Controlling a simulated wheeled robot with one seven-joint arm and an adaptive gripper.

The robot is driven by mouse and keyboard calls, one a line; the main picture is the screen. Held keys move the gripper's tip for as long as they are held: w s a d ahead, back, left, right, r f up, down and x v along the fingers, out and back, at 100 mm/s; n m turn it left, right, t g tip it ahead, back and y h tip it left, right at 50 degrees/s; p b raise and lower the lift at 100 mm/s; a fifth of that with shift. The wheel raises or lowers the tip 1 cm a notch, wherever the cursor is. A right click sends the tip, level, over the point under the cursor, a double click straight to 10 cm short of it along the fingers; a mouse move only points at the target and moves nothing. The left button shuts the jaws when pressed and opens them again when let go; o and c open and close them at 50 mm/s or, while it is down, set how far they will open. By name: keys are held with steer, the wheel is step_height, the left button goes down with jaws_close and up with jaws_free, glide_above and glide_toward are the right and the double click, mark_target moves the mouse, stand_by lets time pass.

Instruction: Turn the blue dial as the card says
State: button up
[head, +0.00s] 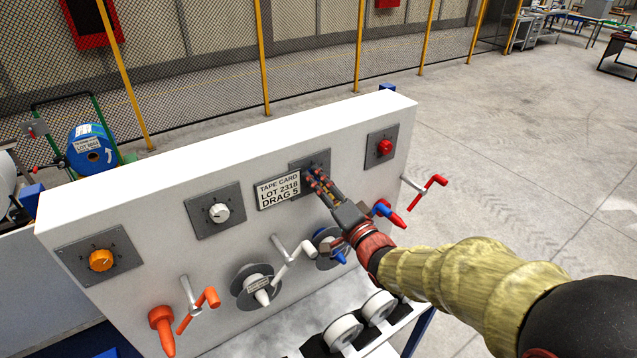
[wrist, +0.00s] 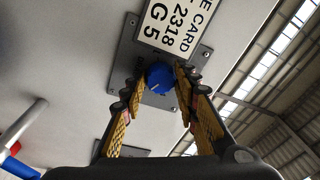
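The blue dial (wrist: 159,78) sits on a grey plate (wrist: 125,66) on the white panel. In the wrist view its face and a pale pointer mark show between my fingertips. My gripper (wrist: 160,72) has one finger on each side of the dial, with the tips close to its rim. The fingers look apart, with at most a narrow gap to the dial; contact is not clear. In the head view my gripper (head: 318,178) covers the dial. The card (head: 278,191) beside the plate reads "TAPE CARD LOT 2318 DRAG 5". The dial's scale is mostly hidden.
An orange dial (head: 101,260), a white dial (head: 219,212) and a red dial (head: 384,147) share the panel (head: 150,190). Cranks and spindles stick out below, including a red crank (head: 432,190) and a white crank (head: 292,258). A blue-and-red handle lies close to my wrist.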

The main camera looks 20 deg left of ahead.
steer(key=o, duration=0.4)
steer(key=shift+c, duration=0.2)
steer(key=v, duration=1.2)
steer(key=shift+w, duration=0.1)
